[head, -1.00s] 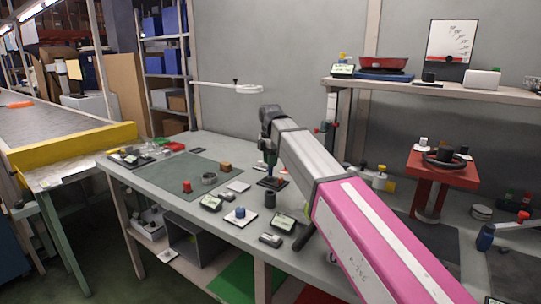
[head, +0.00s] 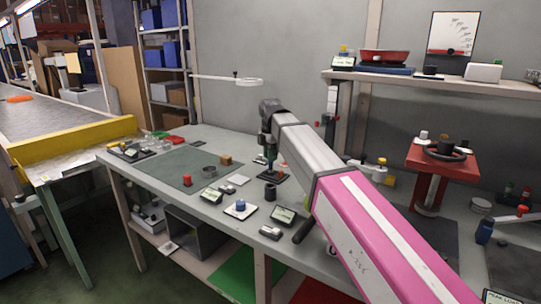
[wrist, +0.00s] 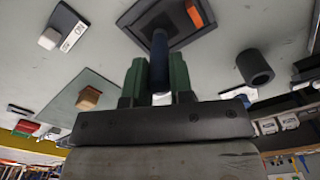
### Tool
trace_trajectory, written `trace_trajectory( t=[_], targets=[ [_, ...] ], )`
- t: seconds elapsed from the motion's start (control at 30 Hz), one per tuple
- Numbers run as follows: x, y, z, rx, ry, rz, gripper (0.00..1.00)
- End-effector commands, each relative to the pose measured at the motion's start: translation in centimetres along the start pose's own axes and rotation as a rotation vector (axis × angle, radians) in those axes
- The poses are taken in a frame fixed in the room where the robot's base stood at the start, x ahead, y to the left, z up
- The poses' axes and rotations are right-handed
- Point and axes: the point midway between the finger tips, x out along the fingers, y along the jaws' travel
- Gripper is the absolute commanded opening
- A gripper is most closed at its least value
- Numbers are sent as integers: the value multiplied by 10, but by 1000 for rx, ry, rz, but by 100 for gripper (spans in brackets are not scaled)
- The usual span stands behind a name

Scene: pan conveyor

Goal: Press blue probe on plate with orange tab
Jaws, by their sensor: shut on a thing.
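My gripper (wrist: 158,72) has green fingers shut on the blue probe (wrist: 160,48), a dark blue rod between them. The probe points at the dark square plate (wrist: 134,13), and its lower end appears at or just over the plate's middle. I cannot tell whether it touches. The orange tab (wrist: 194,14) is on the plate's right side in the wrist view. In the head view my gripper (head: 269,155) is directly over the dark plate (head: 280,179), pointing down. The probe is hardly visible there.
A black hollow cylinder (wrist: 254,66) stands close to the plate. A blue-topped piece on a white base (head: 240,208), display boxes (head: 284,215) and a red piece (head: 187,180) stand nearby. The green-grey mat (head: 175,165) has free room.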

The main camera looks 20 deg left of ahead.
Motion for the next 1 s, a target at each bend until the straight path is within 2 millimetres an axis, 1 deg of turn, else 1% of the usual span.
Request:
trace_trajectory(
  t=[1.0],
  targets=[
    [8, 0, 0, 0, 0, 0, 0]
  ],
)
